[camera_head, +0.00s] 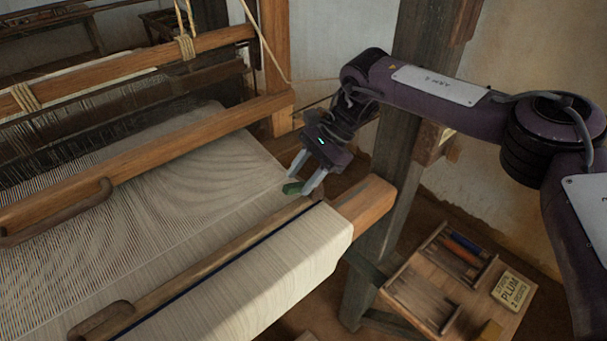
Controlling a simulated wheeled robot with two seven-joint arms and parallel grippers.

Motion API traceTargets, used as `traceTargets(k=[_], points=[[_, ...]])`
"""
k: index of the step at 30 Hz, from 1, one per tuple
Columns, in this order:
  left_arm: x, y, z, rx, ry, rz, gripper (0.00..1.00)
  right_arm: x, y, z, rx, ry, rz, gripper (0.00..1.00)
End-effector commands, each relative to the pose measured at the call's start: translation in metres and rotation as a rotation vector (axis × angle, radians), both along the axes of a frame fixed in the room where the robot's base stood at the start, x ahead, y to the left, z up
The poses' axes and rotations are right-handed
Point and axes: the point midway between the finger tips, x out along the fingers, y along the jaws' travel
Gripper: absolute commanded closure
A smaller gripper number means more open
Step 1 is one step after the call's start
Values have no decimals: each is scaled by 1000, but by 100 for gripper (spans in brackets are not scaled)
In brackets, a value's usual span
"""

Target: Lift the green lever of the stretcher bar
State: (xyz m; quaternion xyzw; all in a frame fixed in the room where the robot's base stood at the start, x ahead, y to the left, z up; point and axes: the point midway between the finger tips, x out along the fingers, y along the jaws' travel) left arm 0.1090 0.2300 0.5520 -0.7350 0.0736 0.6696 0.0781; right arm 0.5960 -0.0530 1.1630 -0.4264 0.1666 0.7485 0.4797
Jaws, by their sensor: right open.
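The green lever (293,188) is a small green piece at the right edge of the woven cloth, close to the cloth beam. My right gripper (301,187) is above the right edge of the cloth with its two pale fingers pointing down and left. The fingers are apart, with the green lever by their tips. I cannot tell whether they touch it. The rest of the stretcher bar is hard to make out; a long wooden bar (215,262) runs across the cloth near the lever. My left gripper is not in view.
The loom's wooden beam (150,158) crosses behind the cloth (205,175). The cloth roll (265,270) lies in front. A dark post (385,190) stands right of the gripper.

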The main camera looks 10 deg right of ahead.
Motion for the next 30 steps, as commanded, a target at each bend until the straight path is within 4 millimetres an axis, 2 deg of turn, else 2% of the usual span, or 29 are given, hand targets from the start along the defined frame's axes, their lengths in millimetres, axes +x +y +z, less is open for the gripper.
traceTargets(k=[5,12,18,30], points=[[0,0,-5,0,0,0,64,2,-5,5,-1,-2,0,60],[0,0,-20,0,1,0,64,10,-28,36,-2,-4,-2,60],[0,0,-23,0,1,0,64,14,-42,58,-2,-2,-1,60],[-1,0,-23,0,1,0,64,14,-45,62,0,0,0,60]])
